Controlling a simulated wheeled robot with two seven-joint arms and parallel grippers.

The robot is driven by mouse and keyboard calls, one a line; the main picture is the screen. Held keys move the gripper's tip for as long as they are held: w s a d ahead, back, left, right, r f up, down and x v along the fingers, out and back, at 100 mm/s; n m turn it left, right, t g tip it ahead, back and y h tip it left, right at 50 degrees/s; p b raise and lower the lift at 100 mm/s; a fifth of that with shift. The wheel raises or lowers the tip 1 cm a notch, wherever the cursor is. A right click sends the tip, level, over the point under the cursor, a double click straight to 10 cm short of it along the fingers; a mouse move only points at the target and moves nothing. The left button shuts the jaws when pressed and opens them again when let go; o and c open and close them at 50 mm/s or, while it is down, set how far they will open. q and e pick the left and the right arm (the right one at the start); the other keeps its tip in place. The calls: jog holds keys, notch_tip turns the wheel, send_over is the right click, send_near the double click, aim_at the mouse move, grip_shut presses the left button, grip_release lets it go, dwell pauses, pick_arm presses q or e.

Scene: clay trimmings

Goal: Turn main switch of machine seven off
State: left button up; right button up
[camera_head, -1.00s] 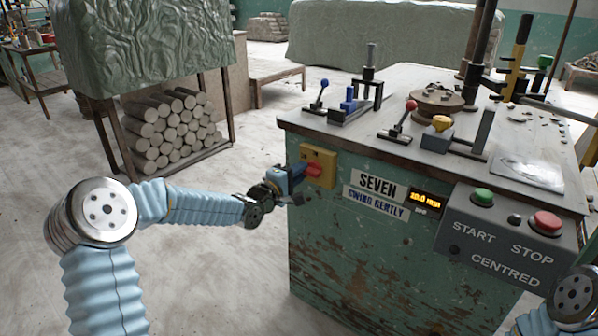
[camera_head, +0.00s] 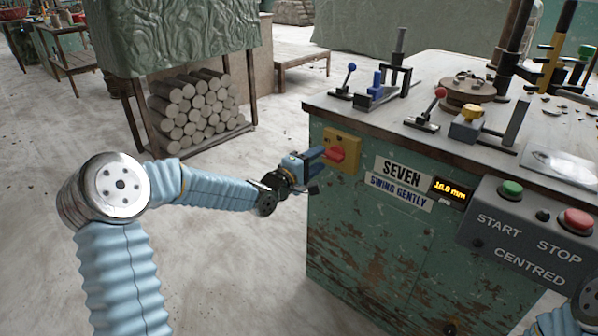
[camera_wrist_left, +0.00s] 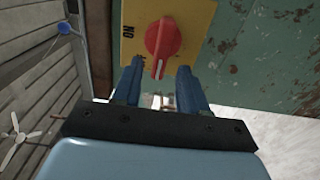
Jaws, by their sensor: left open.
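The main switch is a red knob (camera_head: 335,154) on a yellow plate (camera_head: 350,142) at the left of the green machine's front, beside the SEVEN sign (camera_head: 403,169). In the left wrist view the red knob (camera_wrist_left: 162,42) has a white mark at its lower end, and ON lettering shows at its left. My left gripper (camera_head: 316,160) is open in front of the switch. In the wrist view its blue fingers (camera_wrist_left: 158,78) stand left and right of the knob's lower end, with nothing visible held. My right gripper is out of view.
A control box with a green START button (camera_head: 510,188) and a red STOP button (camera_head: 577,220) juts out at the right. Levers and clamps stand on the machine top (camera_head: 470,125). A rack of clay rolls (camera_head: 200,115) is behind left. The floor left of the machine is clear.

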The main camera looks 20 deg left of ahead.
pick_arm(q)
jog(key=v, duration=1.1)
jog(key=shift+s, duration=0.1)
jog(key=s+d+f+m+g, duration=0.1)
jog(key=s+d+f+g, duration=0.15)
jog(key=f, duration=0.55)
jog(key=s+d+f+m+g+y, duration=0.1)
jog(key=d+f+m+g, duration=0.15)
jog(key=f, duration=0.55)
jog(key=s+d+f+m+g, duration=0.1)
jog(key=s+d+f+g, duration=0.1)
jog(key=d+f, duration=0.35)
jog(key=s+d+f+m+g, duration=0.2)
jog(key=s+f+m+g, duration=0.2)
jog(key=s+f, duration=0.5)
jog(key=s+d+f+m+g+y, duration=0.1)
jog(key=s+f+m+g, duration=0.3)
jog(key=s+f, duration=0.5)
jog(key=shift+s+d+f+g, duration=0.25)
jog(key=shift+s+d+g, duration=0.45)
jog(key=shift+s+d, duration=0.35)
jog(key=shift+s+a, duration=0.15)
